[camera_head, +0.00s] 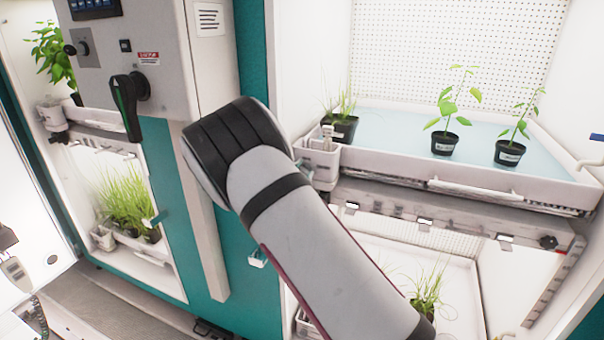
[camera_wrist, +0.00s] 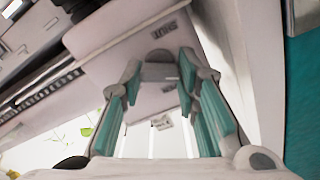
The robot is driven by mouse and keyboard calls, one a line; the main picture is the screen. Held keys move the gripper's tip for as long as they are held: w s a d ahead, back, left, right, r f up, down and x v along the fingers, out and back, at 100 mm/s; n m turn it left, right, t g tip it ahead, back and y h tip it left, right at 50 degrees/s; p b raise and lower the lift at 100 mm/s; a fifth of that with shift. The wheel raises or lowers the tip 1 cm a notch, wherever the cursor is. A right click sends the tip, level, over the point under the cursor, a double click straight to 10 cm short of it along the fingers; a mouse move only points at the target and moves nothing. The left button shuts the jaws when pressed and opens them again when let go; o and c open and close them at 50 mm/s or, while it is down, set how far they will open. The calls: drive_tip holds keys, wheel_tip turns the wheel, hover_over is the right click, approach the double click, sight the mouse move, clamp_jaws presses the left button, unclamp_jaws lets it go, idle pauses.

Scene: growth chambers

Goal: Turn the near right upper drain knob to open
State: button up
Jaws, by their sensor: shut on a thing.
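In the wrist view my gripper (camera_wrist: 160,64) has its two teal-padded fingers closed on either side of a small grey knob (camera_wrist: 160,73). The knob sits in front of a pale box-like face with a printed label. I take it as the drain knob; its turn angle cannot be read. In the head view my own arm covers the gripper and the knob. A white drain box (camera_head: 321,160) shows just right of my arm's end, at the left front corner of the upper tray (camera_head: 470,186).
Potted seedlings (camera_head: 445,143) stand in the upper tray. A lower shelf with grass pots (camera_head: 427,299) is below. A control panel with a black rotary handle (camera_head: 128,105) stands left of my arm. A blue lever (camera_head: 597,137) is at the far right.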

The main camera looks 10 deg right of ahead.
drive_tip(key=m, duration=0.6)
drive_tip(key=m+p, duration=0.1)
drive_tip(key=m, duration=0.5)
drive_tip(key=shift+d+f, duration=0.15)
drive_tip(key=shift+d, duration=0.05)
drive_tip(key=shift+s+m, duration=0.1)
drive_tip(key=shift+m, duration=0.2)
drive_tip(key=o, duration=1.2)
drive_tip(key=shift+c, duration=0.2)
drive_tip(key=shift+a, duration=0.1)
drive_tip(key=v, duration=1.2)
